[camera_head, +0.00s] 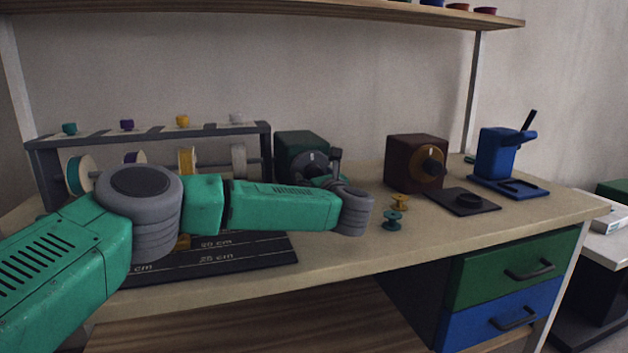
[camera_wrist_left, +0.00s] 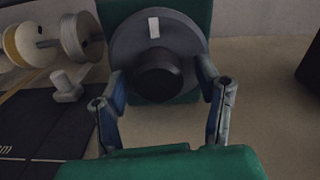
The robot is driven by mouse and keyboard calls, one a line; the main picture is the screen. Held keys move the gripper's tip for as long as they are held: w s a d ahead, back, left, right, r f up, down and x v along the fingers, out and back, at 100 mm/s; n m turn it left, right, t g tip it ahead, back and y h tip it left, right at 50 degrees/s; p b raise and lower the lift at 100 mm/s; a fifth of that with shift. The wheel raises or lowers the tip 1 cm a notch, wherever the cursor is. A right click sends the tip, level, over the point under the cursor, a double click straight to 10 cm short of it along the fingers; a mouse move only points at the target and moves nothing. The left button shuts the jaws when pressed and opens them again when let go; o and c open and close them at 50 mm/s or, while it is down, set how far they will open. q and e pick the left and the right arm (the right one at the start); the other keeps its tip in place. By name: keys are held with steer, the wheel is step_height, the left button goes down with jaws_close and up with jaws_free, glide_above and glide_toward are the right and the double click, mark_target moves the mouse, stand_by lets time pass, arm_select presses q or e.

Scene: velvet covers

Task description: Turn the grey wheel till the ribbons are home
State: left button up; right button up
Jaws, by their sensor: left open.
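The grey wheel (camera_head: 310,164) is a dark disc with a pale mark on the front of a green box (camera_head: 296,144), partly hidden behind my left arm. In the left wrist view, the wheel (camera_wrist_left: 190,42) faces me, with a round black hub knob and a white mark near its top. My left gripper (camera_wrist_left: 158,72) is open, its two fingers on either side of the knob; I cannot tell whether they touch. In the head view my left gripper (camera_head: 330,178) is mostly hidden by my wrist. Ribbon spools (camera_head: 80,174) hang on a grey rack. My right gripper is not in view.
A dark mat with cm markings (camera_head: 270,254) lies in front of the rack. Loose teal (camera_head: 392,220) and yellow (camera_head: 399,202) spools stand right of my wrist. A brown box with an orange dial (camera_head: 404,166) and a blue press (camera_head: 496,152) stand farther right.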

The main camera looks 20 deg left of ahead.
arm_select(q)
steer(key=shift+d+r, duration=0.15)
steer(key=shift+d, duration=0.5)
steer(key=shift+a, duration=1.05)
steer(key=c, duration=1.1)
steer(key=shift+a+f, duration=0.15)
steer(key=shift+f, duration=0.05)
steer(key=shift+c, duration=0.2)
steer(key=shift+d, duration=0.6)
steer(key=shift+a, duration=0.2)
steer(key=shift+m, duration=0.3)
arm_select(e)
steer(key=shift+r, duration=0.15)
